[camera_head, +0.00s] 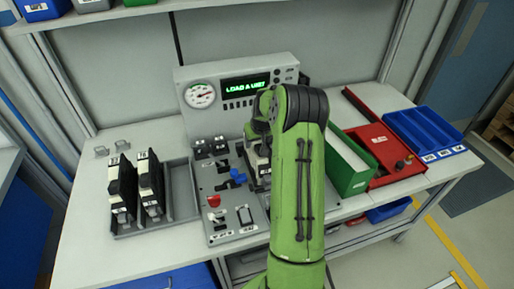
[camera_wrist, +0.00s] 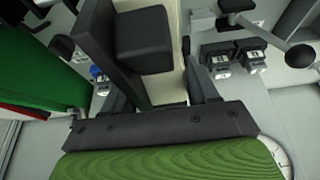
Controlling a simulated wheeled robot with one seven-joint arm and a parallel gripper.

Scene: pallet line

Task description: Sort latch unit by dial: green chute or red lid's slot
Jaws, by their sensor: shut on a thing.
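My gripper (camera_wrist: 165,85) is shut on a latch unit (camera_wrist: 143,45), a black and pale block between the fingers in the wrist view. In the head view my green arm hides most of the gripper and unit, over the right part of the grey test fixture (camera_head: 222,232). I cannot tell if the unit touches the fixture. The round dial (camera_head: 200,95) stands at the fixture's back left; its display (camera_head: 246,84) reads "LOAD A UNIT". The green chute (camera_head: 352,178) is right of my arm, beside the red lidded box (camera_head: 398,178).
Two more latch units (camera_head: 121,190) (camera_head: 150,184) stand in a grey tray (camera_head: 181,195) at the left. A blue bin (camera_head: 425,130) stands at the far right. The fixture carries a blue handle (camera_head: 237,179) and a red button (camera_head: 213,201). The table's front left is clear.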

